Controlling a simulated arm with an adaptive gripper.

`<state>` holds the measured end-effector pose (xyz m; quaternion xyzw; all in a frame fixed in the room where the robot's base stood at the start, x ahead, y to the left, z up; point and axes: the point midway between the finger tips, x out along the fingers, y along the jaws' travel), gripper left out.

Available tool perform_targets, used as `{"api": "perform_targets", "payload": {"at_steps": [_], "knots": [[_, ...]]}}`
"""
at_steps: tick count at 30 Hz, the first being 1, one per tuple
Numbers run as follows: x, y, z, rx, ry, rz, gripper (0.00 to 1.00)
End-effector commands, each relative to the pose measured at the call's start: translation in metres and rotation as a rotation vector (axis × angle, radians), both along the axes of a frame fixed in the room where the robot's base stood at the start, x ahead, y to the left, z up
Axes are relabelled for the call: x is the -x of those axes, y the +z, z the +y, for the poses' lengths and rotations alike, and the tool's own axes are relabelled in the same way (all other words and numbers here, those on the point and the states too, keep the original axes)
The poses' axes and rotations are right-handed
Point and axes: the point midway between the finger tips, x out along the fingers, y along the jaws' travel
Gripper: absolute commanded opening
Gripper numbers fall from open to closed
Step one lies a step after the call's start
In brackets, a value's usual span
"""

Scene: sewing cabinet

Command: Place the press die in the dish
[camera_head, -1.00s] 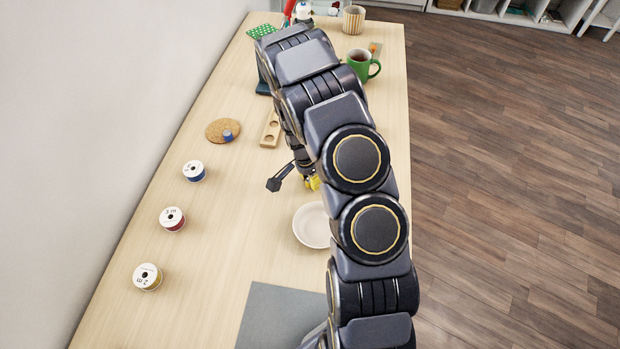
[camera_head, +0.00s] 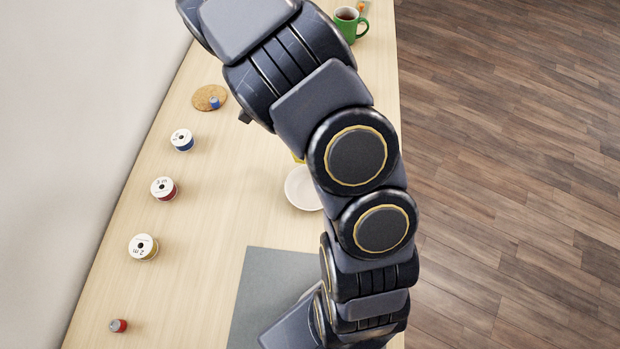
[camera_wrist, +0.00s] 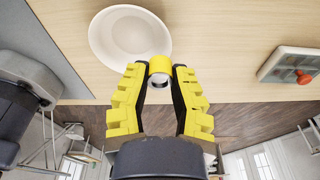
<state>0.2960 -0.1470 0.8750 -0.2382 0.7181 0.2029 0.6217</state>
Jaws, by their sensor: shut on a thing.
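My gripper (camera_wrist: 159,74) shows yellow fingers in the wrist view. In the head view the dish (camera_head: 300,190) stands on the table, partly hidden behind my arm. Only a sliver of yellow gripper shows there, just above the dish, and the die is hidden. I cannot tell how high the die is held.
A grey mat (camera_head: 262,276) lies nearer than the dish. Blue (camera_head: 182,140), red (camera_head: 164,189) and yellow (camera_head: 143,247) spools line the left side. A cork coaster (camera_head: 203,97), a small red-ended piece (camera_head: 118,326) and a green mug (camera_head: 347,23) are also on the table.

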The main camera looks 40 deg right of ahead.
Motion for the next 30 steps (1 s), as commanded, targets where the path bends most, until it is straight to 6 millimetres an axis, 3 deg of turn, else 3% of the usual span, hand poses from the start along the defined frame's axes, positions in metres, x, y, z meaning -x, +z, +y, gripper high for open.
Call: {"api": "perform_targets", "payload": {"at_steps": [3, 6, 12, 30], "knots": [[0.022, -0.001, 0.009, 0.003, -0.393, -0.002, 0.00], [0.034, -0.001, 0.013, 0.003, -0.670, -0.004, 0.00], [0.044, -0.001, 0.015, 0.004, -0.983, -0.010, 0.00], [0.045, -0.059, 0.018, -0.001, -1.030, -0.004, 0.00]]}}
